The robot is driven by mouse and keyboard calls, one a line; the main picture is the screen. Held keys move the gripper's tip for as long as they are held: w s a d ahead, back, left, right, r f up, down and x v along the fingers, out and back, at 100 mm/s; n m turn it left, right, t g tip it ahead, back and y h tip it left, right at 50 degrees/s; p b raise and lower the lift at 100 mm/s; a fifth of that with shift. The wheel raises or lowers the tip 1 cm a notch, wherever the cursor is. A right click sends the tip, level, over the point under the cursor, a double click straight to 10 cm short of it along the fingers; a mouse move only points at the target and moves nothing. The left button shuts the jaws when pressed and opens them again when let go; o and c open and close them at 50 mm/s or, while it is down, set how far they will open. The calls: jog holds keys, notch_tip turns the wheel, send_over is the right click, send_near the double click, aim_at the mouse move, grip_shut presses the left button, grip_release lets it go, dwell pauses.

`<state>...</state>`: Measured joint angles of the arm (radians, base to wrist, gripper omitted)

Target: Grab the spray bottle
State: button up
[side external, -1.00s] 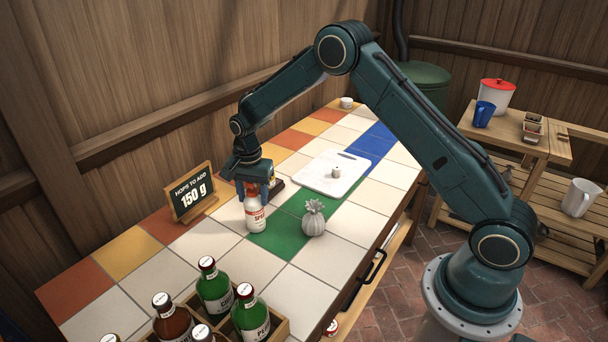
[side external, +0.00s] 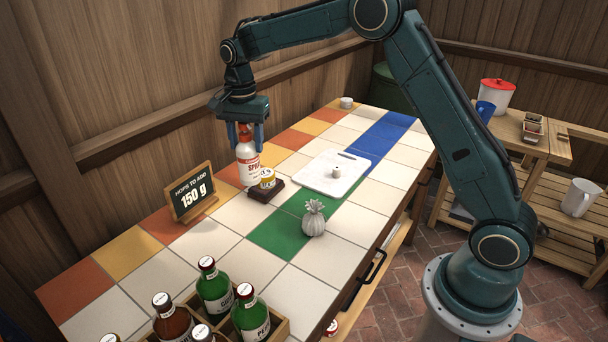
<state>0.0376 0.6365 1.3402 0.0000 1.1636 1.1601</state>
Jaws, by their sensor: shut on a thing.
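The spray bottle (side external: 249,170) is white with a red top and a label with red lettering. My gripper (side external: 245,137) is shut on its red top, with blue fingers on either side. The bottle hangs upright above the tiled table, behind a small yellow-labelled jar on a dark base.
A chalkboard sign (side external: 192,196) reading 150 g is to the left.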

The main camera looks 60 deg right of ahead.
aim_at(244, 125)
jog(key=shift+r, duration=1.95)
jog(key=shift+s+a, duration=0.1)
